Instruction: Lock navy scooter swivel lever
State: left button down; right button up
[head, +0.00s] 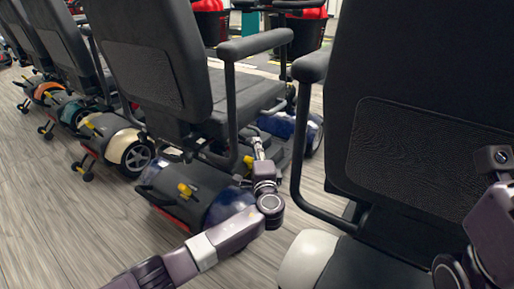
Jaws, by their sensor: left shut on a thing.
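The navy scooter (228,204) stands in the middle, seen from behind, with a dark rear body, glossy navy fenders and a black seat (160,75) above. My left gripper (258,150) reaches in beneath the seat's right side, by the armrest post. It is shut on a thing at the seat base. A small yellow tip (248,160) beside its fingers looks like the swivel lever's end; the rest is hidden by the gripper and seat. A yellow lever (185,189) on the rear cover is apart from the gripper. My right gripper is out of view; part of its arm shows at right.
A large black seat (420,130) of a nearer scooter with a pale fender (305,258) fills the right side. Its armrest (312,66) stands close to my left arm. Cream, teal and orange scooters line up at left. The wood floor (60,215) at lower left is clear.

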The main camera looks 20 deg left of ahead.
pick_arm(q)
jog(key=shift+a+f, duration=0.1)
jog(key=shift+f, duration=0.3)
jog(key=c, duration=2.2)
grip_release()
jog(key=shift+o, duration=0.2)
jog(key=v, duration=1.2)
